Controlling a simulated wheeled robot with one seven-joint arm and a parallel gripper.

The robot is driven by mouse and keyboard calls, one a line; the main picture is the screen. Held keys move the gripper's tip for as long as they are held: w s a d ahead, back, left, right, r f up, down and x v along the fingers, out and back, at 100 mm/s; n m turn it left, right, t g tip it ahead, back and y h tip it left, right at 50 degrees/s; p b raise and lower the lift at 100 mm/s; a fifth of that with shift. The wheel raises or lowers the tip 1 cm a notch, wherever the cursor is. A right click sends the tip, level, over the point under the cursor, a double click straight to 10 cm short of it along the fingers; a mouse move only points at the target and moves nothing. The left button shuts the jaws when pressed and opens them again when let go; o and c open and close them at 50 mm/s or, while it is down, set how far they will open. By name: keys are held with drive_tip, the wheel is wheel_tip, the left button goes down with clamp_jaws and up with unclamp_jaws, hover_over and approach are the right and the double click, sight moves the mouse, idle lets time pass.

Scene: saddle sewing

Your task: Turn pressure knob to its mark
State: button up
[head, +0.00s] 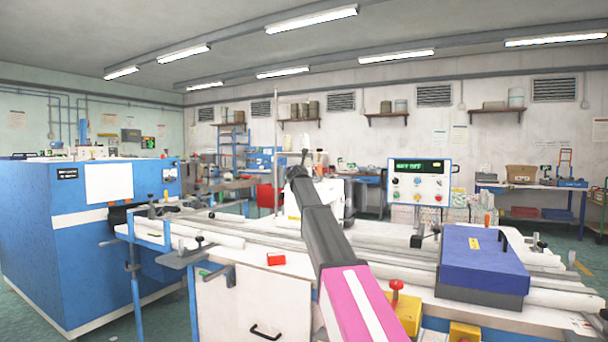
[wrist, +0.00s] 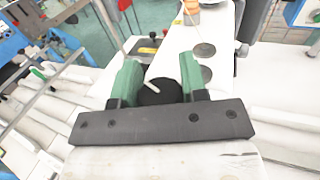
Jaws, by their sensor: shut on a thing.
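The knob sits on a white machine body (wrist: 176,45). I cannot make out the mark beside the knob. In the head view, my arm reaches to the white sewing machine (head: 334,190) and hides much of it; the knob cannot be made out there.
In the head view, a control box (head: 418,182) with a green display stands behind the bench.

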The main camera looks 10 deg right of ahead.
drive_tip(key=shift+a+n+y, duration=0.1)
drive_tip(key=shift+n+y, duration=0.6)
drive_tip(key=shift+y, duration=0.4)
drive_tip(key=o, duration=0.9)
drive_tip(key=shift+o, duration=0.2)
drive_tip(key=s+a, duration=0.1)
drive_tip(key=s, duration=0.9)
drive_tip(key=shift+s+a, duration=0.35)
